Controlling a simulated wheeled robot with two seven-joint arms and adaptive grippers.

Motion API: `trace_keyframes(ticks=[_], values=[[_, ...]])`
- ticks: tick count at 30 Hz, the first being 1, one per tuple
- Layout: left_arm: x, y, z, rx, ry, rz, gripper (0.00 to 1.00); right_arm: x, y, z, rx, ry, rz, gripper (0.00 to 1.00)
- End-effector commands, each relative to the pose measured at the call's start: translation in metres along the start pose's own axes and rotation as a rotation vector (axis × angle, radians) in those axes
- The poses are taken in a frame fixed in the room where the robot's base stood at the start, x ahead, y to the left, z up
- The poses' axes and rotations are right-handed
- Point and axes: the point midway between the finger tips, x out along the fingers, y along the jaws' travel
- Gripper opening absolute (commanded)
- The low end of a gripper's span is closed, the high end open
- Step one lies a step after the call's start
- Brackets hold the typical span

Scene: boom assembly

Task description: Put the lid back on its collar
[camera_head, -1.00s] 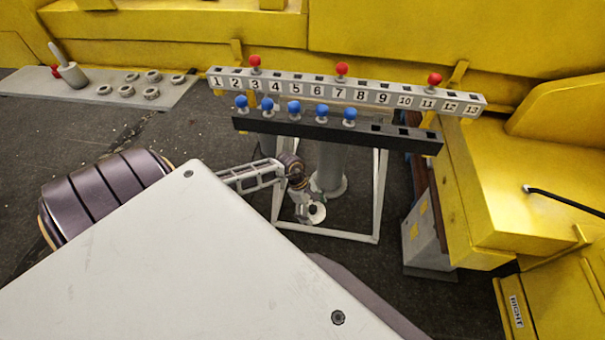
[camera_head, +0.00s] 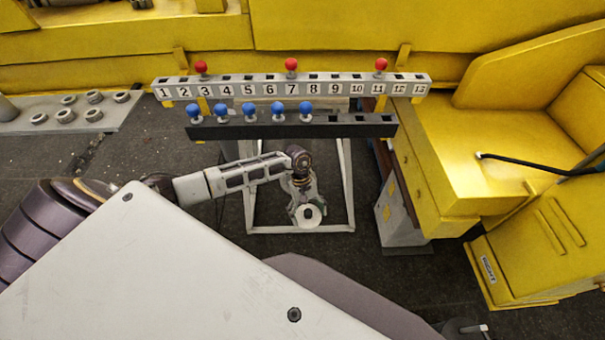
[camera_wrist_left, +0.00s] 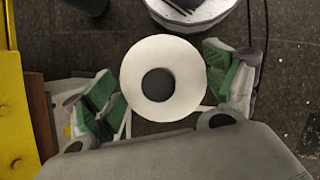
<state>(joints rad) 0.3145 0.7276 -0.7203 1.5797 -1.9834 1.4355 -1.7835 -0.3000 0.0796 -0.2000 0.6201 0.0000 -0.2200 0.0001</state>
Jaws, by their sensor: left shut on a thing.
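My left gripper (camera_head: 303,200) is low in front of the black rack and shut on the lid. The lid is a pale round disc (camera_head: 309,215) with a dark round centre. In the left wrist view the lid (camera_wrist_left: 142,75) sits between the green-padded fingers of my left gripper (camera_wrist_left: 162,84). A round grey-white piece (camera_wrist_left: 190,10) is cut off by the top edge of that view; I cannot tell whether it is the collar. I cannot make out the collar in the head view. My right gripper is not in view.
A grey numbered rail (camera_head: 290,90) with red knobs stands behind a black rack (camera_head: 350,130) with several blue knobs. A pale floor frame (camera_head: 348,195) is below. Yellow machine bodies (camera_head: 470,170) border the right. A grey plate (camera_head: 100,122) with several nuts is at left.

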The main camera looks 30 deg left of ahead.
Motion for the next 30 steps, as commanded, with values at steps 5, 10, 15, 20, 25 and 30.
trace_keyframes(ticks=[5, 10, 15, 20, 25, 30], values=[[-0.001, 0.010, 0.004, 0.156, -0.002, -0.062, 0.51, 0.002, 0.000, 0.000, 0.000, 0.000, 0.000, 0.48], [-0.002, 0.016, 0.007, 0.309, -0.006, -0.126, 0.51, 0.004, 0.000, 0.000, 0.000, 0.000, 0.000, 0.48], [-0.004, 0.019, 0.007, 0.467, -0.011, -0.192, 0.51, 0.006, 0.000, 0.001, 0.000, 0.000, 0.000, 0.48], [-0.007, 0.022, 0.005, 0.617, -0.014, -0.254, 0.51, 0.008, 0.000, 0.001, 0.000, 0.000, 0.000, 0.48], [-0.011, 0.022, 0.002, 0.742, -0.020, -0.307, 0.51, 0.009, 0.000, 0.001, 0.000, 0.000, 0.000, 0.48], [-0.013, 0.022, 0.000, 0.806, -0.023, -0.333, 0.51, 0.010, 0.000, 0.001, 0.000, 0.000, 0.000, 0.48]])
